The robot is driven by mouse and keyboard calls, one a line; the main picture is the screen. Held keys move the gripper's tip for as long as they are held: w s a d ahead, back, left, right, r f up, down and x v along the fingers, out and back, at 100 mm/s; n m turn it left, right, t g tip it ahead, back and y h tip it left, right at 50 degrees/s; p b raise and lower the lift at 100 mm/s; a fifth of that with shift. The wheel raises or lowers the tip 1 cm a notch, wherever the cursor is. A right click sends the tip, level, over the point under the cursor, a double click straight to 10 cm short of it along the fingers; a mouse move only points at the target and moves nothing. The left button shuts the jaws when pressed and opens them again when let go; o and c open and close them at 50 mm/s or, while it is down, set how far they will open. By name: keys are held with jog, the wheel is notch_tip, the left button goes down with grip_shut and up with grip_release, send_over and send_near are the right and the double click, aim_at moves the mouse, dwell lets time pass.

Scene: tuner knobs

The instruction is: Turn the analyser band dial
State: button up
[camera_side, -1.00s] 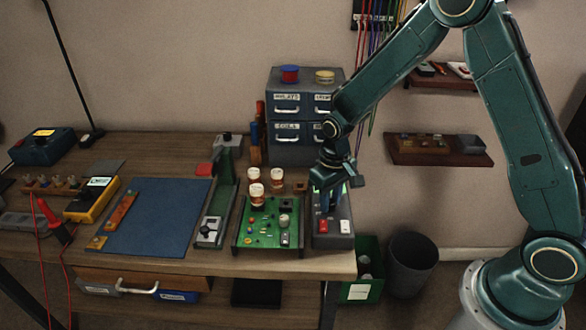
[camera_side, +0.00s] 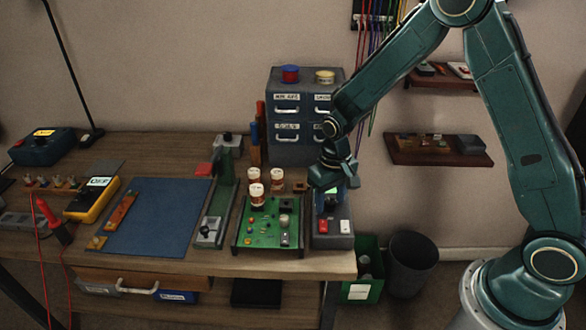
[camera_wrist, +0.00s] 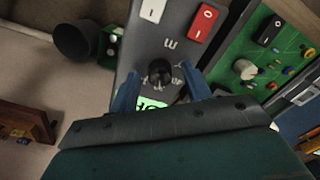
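The analyser is a grey box (camera_side: 333,241) at the right front of the bench. In the wrist view, its black band dial (camera_wrist: 160,72) has pale letters around it and stands near a lit green screen (camera_wrist: 151,105). My gripper (camera_wrist: 161,74) is open, with one blue finger on each side of the dial and gaps between. I cannot tell how far above the box the fingertips are. In the side view my gripper (camera_side: 329,190) hangs over the back of the box, and the dial is hard to make out there.
A red switch (camera_wrist: 206,21) and a white switch (camera_wrist: 153,10) sit on the box. Beside it is a green circuit board (camera_side: 268,222) with knobs and white-capped bottles behind. A green bin (camera_side: 362,272) and a dark bin (camera_side: 412,262) stand off the bench's right edge.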

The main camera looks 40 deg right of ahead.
aim_at(330, 201)
jog(key=shift+r, duration=0.15)
notch_tip(330, 201, up, 14)
jog(key=shift+f, duration=0.2)
dwell(0.6)
jog(key=s+r+n+t, duration=0.1)
jog(key=s+r+t, duration=0.2)
jog(key=s+r, duration=0.7)
jog(key=s+d+r+n+t, duration=0.1)
jog(key=s+r+t, duration=0.1)
jog(key=s, duration=1.1)
jog(key=shift+s+d+t, duration=0.15)
jog(key=shift+d+t, duration=0.05)
jog(key=shift+t, duration=0.1)
dwell(0.6)
